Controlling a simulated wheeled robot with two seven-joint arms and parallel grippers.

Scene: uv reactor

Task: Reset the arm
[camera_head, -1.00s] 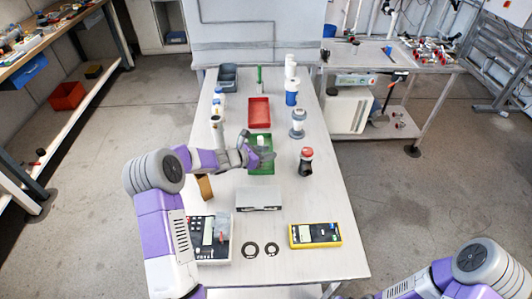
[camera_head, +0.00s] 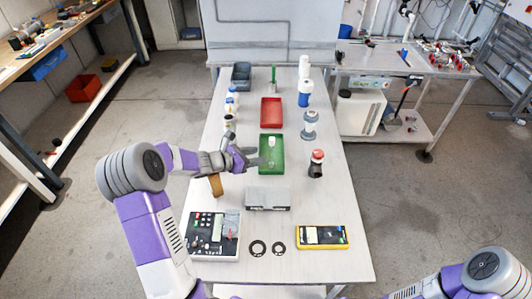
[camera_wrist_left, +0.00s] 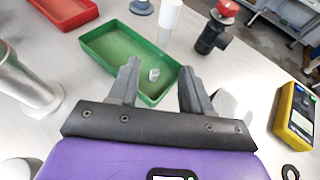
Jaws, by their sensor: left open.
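My left gripper (camera_head: 248,158) is open and empty, at the left edge of the green tray (camera_head: 271,170). In the left wrist view its two fingers (camera_wrist_left: 160,68) are spread, with the green tray (camera_wrist_left: 110,45) beyond them. A small pale cylinder (camera_wrist_left: 154,75) sits in the tray's near part. My right arm enters at the bottom right; its gripper is outside the frame.
A red tray (camera_head: 271,111) lies behind the green one. A grey box (camera_head: 267,198), yellow meter (camera_head: 321,236), control panel (camera_head: 214,236) and two black rings lie in front.

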